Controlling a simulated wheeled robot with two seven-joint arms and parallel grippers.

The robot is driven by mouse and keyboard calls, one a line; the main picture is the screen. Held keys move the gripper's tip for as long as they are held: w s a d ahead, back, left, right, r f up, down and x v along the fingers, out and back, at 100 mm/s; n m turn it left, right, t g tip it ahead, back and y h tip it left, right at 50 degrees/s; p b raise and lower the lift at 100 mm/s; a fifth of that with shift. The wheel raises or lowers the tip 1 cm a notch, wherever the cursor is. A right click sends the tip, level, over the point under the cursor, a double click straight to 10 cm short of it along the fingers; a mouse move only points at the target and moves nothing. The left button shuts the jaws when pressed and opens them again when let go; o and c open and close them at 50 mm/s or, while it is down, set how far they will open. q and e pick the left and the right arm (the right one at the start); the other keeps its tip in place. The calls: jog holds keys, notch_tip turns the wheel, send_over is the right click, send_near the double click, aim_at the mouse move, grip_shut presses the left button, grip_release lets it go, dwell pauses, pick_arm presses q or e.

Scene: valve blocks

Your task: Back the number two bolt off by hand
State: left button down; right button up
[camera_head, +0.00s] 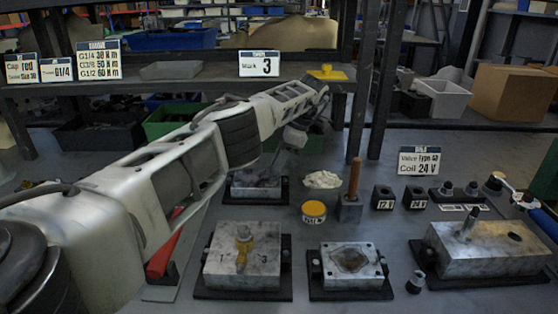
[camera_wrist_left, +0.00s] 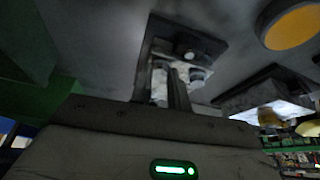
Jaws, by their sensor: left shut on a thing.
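My left arm reaches in from the left, and my left gripper (camera_head: 274,165) points down at the grey block on a black plate (camera_head: 253,190) at the back. My arm partly hides that block. In the left wrist view my dark fingers (camera_wrist_left: 178,92) are close together, in front of a marbled block (camera_wrist_left: 160,82) with round bolt heads (camera_wrist_left: 197,73). The gripper is shut on what seems to be a bolt; its number cannot be read. A nearer block (camera_head: 215,270) is marked 1 and 3, with a yellow fitting (camera_head: 243,243) standing between the numbers. My right gripper is not in view.
A yellow tin (camera_head: 313,212), a white cloth (camera_head: 321,180) and an upright brown-handled tool (camera_head: 354,180) stand to the right. A block with a dark diamond (camera_head: 350,262) and a large block (camera_head: 485,250) are in front. A blue-handled wrench (camera_head: 540,217) lies at far right.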

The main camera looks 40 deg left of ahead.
pick_arm(q)
jog(key=c, duration=1.3)
grip_release()
jog(key=shift+r, duration=0.1)
jog(key=shift+r+p, duration=0.3)
jog(key=shift+p, duration=0.05)
jog(key=p+v, duration=0.6)
jog(key=p, duration=0.1)
jog(key=shift+w+d+r, duration=0.15)
jog(key=shift+w+r, duration=0.05)
jog(key=shift+r, duration=0.15)
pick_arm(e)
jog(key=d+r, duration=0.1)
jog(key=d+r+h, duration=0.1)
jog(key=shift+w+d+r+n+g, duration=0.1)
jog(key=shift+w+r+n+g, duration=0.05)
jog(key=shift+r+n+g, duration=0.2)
